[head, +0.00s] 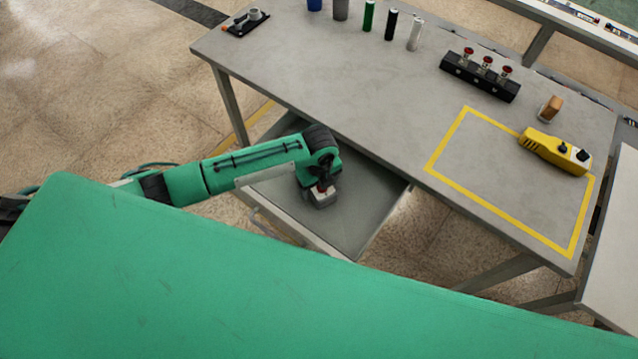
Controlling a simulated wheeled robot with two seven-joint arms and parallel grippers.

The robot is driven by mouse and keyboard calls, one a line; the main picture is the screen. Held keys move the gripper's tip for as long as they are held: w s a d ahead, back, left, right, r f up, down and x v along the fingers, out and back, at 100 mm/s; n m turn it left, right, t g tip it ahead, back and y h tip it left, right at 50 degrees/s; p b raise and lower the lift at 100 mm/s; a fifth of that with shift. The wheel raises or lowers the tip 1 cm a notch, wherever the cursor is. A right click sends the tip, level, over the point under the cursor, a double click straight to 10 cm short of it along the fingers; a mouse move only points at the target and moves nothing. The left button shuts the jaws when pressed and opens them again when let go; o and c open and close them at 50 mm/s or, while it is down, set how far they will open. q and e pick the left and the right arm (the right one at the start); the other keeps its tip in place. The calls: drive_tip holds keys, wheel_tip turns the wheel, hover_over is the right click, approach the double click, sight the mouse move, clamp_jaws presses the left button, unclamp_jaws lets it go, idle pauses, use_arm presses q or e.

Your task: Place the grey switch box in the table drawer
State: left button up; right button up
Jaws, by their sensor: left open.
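The grey switch box (322,198), with a red part on top, is in the pulled-out table drawer (365,210), near its middle. It appears to rest on the drawer floor. My left gripper (321,184) is open, pointing down right above the box. My arm hides part of the box's top and the left part of the drawer. From this angle I cannot tell whether the fingers touch the box. My right gripper is not in view.
The grey table (330,60) stands behind the drawer. It carries a yellow pendant (555,150) by a yellow taped rectangle, a black block with red knobs (480,75), a brown-topped block (550,108) and several cylinders at the back. The drawer's right side is clear.

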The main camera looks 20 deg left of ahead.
use_arm(q)
wheel_tip(320, 180, up, 12)
drive_tip(key=shift+r+b, duration=0.15)
drive_tip(key=shift+b, duration=0.15)
idle(0.6)
